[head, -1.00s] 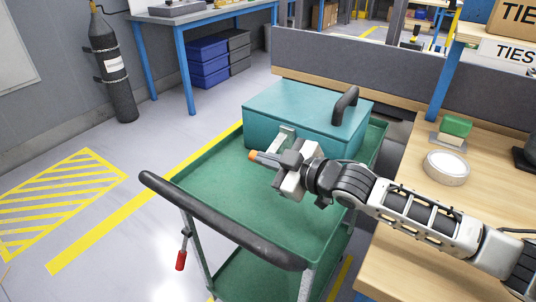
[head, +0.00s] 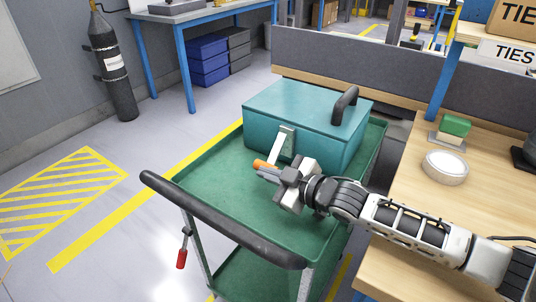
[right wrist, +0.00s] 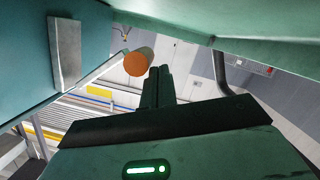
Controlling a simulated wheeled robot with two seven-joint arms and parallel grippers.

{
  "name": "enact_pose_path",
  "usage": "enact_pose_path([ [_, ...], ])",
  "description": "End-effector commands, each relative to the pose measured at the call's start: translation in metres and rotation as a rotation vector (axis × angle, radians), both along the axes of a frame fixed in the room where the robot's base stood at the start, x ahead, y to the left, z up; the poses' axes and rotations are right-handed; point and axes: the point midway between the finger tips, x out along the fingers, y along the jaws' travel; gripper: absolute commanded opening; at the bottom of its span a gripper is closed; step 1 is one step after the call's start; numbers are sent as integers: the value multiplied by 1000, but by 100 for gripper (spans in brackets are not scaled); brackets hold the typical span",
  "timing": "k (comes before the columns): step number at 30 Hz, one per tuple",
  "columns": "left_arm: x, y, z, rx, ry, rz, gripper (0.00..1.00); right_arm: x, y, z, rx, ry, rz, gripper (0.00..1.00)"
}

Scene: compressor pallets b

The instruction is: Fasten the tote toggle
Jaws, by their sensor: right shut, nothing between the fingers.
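The teal tote (head: 268,119) stands on the green cart with its lid down and a black handle on top. On its front wall is the toggle: a pale plate (head: 288,140) and a pale lever that slants out, down and left to an orange end (head: 260,164). In the right wrist view the plate (right wrist: 64,50) and the round orange end (right wrist: 138,62) show. My right gripper (head: 262,174) is shut and empty, its fingertips beside the orange end. In the right wrist view its fingers (right wrist: 158,82) overlap the knob's edge; contact cannot be told. My left gripper is out of view.
The green cart (head: 215,190) has a raised rim and a black push handle (head: 215,222) at the front. A wooden workbench (head: 405,245) stands close on the right, bearing a white roll (head: 445,168) and a green block (head: 455,126). Open floor lies left.

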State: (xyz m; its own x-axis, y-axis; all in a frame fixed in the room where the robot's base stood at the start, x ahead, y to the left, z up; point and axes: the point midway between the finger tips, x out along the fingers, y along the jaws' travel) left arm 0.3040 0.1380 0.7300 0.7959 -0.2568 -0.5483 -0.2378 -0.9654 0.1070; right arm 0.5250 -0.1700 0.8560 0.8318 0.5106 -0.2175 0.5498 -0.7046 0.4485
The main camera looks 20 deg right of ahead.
Motion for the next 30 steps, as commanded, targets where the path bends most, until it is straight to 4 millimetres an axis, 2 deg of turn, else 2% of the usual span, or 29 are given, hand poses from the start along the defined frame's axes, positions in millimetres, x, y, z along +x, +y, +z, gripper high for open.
enact_pose_path([
  [14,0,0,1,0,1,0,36,0,1,1,0,0,1,0],
  [20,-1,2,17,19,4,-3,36,-6,16,16,5,1,8,0],
  [24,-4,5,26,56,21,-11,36,-14,37,32,7,3,16,0],
  [26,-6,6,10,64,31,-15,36,-27,26,22,-2,4,13,0],
  [30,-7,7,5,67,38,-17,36,-53,13,25,-2,6,14,0],
])
